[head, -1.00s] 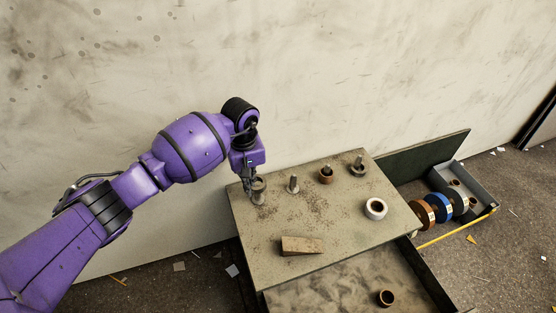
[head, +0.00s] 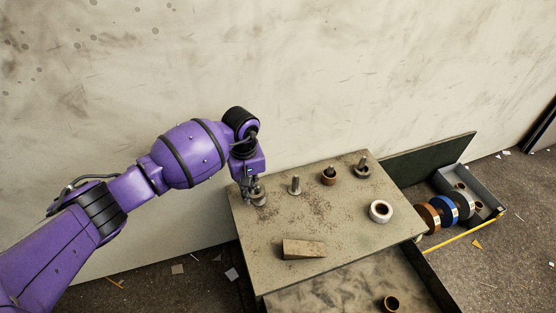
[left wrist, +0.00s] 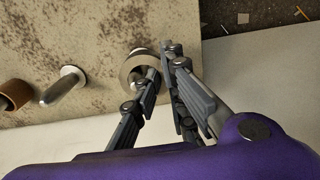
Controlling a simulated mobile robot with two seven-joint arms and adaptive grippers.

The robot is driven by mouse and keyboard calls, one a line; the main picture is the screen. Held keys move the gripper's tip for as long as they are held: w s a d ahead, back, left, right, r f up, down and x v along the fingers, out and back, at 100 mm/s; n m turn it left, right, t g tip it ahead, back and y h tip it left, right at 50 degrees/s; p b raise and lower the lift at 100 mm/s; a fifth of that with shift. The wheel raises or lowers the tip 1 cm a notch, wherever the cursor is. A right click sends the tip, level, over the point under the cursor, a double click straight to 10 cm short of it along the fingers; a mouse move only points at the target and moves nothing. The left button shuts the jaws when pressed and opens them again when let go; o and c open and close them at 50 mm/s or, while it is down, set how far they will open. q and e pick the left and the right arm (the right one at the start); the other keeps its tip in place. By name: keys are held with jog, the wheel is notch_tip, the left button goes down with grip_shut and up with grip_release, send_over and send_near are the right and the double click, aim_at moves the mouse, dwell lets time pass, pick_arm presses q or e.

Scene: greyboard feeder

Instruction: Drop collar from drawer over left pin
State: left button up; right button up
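A grey metal collar (head: 260,200) is around the leftmost pin on the bench top; it also shows in the left wrist view (left wrist: 133,68). My left gripper (head: 250,194) is low at this collar. In the left wrist view my left gripper (left wrist: 163,62) has its fingertips close together at the collar's rim; whether they pinch it is unclear. A bare pin (head: 295,185) stands to the right, also in the left wrist view (left wrist: 64,86). A brown collar (head: 391,303) lies in the open drawer (head: 330,294). My right gripper is out of view.
A third pin carries a brown collar (head: 328,177); a fourth has a grey collar (head: 362,171). A pale ring (head: 380,211) and a wedge block (head: 304,248) lie on the bench top (head: 268,230). A side tray (head: 477,183) and coloured discs (head: 446,210) are at right. A wall stands behind.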

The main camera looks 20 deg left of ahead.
pick_arm(q)
jog(key=shift+s+d+f, duration=0.1)
jog(key=shift+s+d, duration=0.05)
jog(key=shift+d, duration=0.35)
notch_tip(320, 180, up, 12)
jog(key=shift+a, duration=0.45)
dwell(0.4)
